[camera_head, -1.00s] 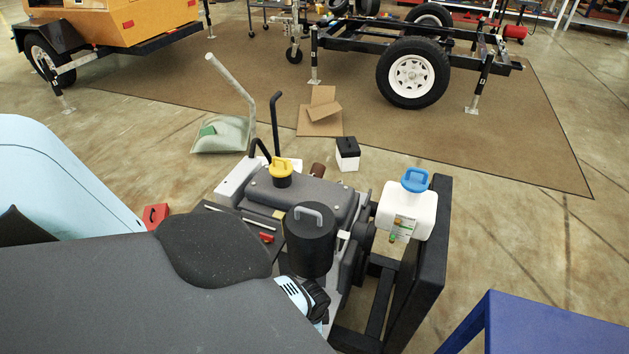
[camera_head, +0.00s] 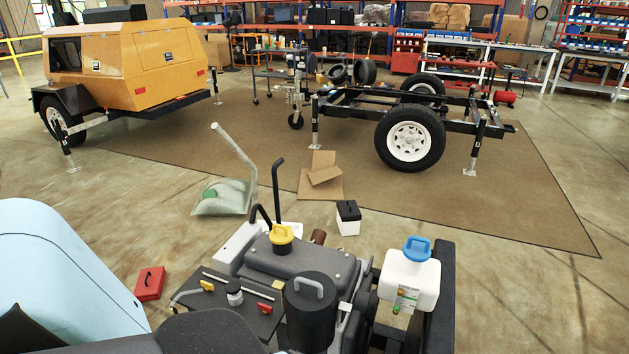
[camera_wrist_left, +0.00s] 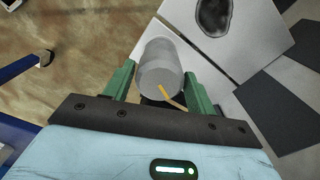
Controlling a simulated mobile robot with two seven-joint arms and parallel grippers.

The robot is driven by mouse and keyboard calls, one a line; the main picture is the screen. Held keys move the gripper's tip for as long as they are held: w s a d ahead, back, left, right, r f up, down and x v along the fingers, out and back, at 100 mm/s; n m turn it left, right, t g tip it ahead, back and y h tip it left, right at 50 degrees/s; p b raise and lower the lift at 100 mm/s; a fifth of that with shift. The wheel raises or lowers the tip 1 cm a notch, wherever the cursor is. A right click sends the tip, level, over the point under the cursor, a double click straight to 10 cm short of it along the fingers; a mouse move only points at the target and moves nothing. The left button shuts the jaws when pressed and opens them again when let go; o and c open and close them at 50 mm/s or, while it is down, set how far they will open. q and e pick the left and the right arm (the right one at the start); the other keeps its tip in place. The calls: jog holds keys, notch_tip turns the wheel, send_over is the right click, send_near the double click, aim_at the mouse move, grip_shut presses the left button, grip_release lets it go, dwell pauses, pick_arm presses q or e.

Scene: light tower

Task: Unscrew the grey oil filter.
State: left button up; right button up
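In the left wrist view a grey cylinder, the oil filter (camera_wrist_left: 160,68), sits between the two green fingers of my left gripper (camera_wrist_left: 160,80). The fingers lie close along both sides of it and look closed on it. A thin orange strip (camera_wrist_left: 172,97) crosses its near end. I cannot tell whether the filter is still attached to anything. In the head view the engine (camera_head: 305,265) stands at the bottom centre with a yellow cap (camera_head: 281,238) and a black canister (camera_head: 311,312). The filter and my left gripper are hidden there. My right gripper is not in view.
A white jug with a blue lid (camera_head: 409,279) stands at the engine's right. A wheeled frame (camera_head: 410,140) and orange trailer (camera_head: 130,65) stand behind.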

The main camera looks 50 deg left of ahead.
pick_arm(q)
jog(key=c, duration=0.8)
jog(key=shift+o, duration=0.2)
jog(key=n, duration=0.4)
jog(key=shift+r+p, duration=0.1)
jog(key=shift+p, duration=0.25)
jog(key=shift+n, duration=0.6)
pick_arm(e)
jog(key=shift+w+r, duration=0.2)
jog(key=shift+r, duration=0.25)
pick_arm(q)
jog(key=n, duration=0.4)
jog(key=shift+p, duration=0.3)
jog(key=shift+w+n, duration=0.1)
jog(key=shift+n, duration=0.5)
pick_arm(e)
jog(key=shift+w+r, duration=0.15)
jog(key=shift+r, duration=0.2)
